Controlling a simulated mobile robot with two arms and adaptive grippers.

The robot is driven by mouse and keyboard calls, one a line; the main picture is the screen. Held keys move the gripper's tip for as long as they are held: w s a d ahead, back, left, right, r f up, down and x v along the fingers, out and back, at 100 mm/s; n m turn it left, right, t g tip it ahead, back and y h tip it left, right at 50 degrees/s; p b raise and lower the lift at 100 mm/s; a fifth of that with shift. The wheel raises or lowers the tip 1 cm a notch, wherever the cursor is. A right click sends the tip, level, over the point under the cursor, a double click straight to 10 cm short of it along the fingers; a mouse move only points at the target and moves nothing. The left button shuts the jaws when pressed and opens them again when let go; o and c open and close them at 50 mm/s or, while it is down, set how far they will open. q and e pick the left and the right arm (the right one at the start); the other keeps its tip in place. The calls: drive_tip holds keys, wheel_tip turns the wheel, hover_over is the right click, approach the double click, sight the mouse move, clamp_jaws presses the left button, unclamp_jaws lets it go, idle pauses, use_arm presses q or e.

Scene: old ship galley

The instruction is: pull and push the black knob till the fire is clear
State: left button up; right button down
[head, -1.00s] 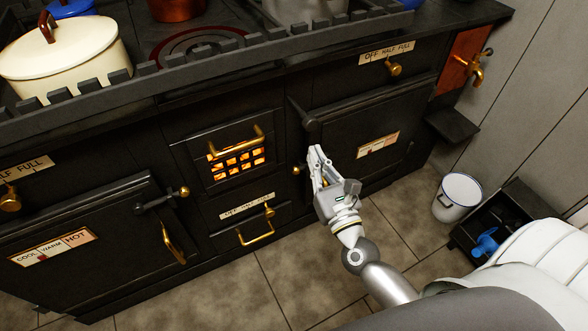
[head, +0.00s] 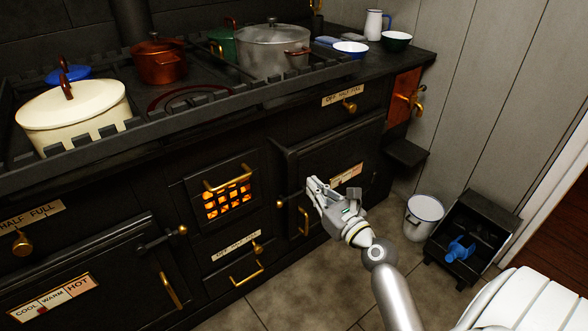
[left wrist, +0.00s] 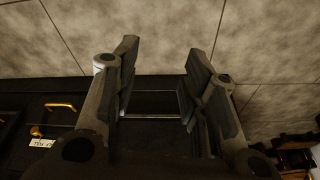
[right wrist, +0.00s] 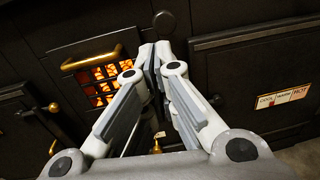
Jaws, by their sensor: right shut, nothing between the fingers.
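The dark knob (head: 284,152) shows faintly on the stove front, up and right of the fire door (head: 216,176). In the right wrist view a dark round knob (right wrist: 165,22) lies just past my fingertips. Orange fire (head: 228,203) glows behind the door's grate; it also shows in the right wrist view (right wrist: 100,80). My right gripper (head: 312,183) is shut and empty, below and right of the knob and apart from it; it also shows in the right wrist view (right wrist: 154,52). My left gripper (left wrist: 158,65) is open and empty, seen only in the left wrist view.
Oven doors flank the fire door, with brass handles and latches. A brass latch ball (head: 280,203) is left of my right gripper. Pots stand on the railed stovetop. A white bucket (head: 424,212) and a black coal box (head: 470,232) stand right. Floor in front is clear.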

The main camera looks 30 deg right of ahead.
sight(287, 152)
use_arm(q)
drive_tip(key=shift+a+b+v, duration=0.1)
drive_tip(key=shift+b+v, duration=0.15)
drive_tip(key=shift+v, duration=0.5)
drive_tip(key=shift+a+b+v, duration=0.15)
drive_tip(key=shift+b+v, duration=0.1)
drive_tip(key=shift+v, duration=0.5)
use_arm(e)
drive_tip(key=w, duration=0.9)
drive_tip(key=shift+w, duration=0.3)
use_arm(q)
drive_tip(key=shift+w, duration=0.15)
drive_tip(key=shift+d+f+p, duration=0.1)
drive_tip(key=shift+f+p, duration=0.2)
drive_tip(key=shift+f, duration=0.6)
use_arm(e)
drive_tip(key=w, duration=0.7)
drive_tip(key=shift+a+r, duration=0.2)
drive_tip(key=shift+r, duration=0.15)
use_arm(q)
drive_tip(key=shift+s, duration=0.2)
use_arm(e)
drive_tip(key=shift+w, duration=0.1)
drive_tip(key=shift+a, duration=0.1)
